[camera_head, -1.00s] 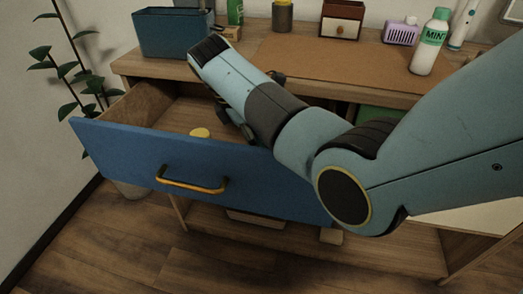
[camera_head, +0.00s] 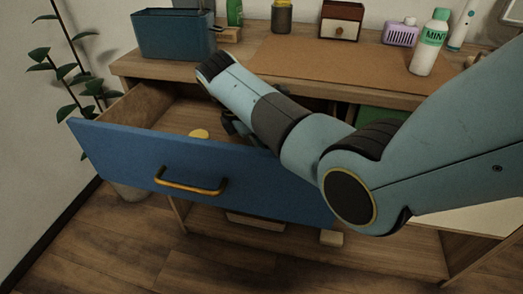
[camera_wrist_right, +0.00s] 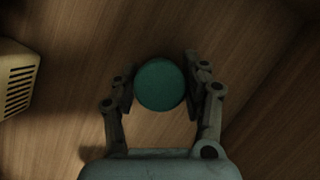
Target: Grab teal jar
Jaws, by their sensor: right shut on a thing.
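The teal jar (camera_wrist_right: 160,85) shows from above as a round teal top in the right wrist view. It sits between the two fingers of my right gripper (camera_wrist_right: 160,88), which is shut on it. Wooden drawer floor lies below and around it. In the head view my right gripper (camera_head: 232,126) is mostly hidden behind my right arm, inside the open drawer (camera_head: 150,165). The jar is hidden in that view. My left gripper is not in view.
A cream slotted object (camera_wrist_right: 18,78) is at the left in the wrist view. The blue drawer front has a brass handle (camera_head: 190,187). A blue bin (camera_head: 175,36) and mint bottle (camera_head: 430,42) stand on the desk.

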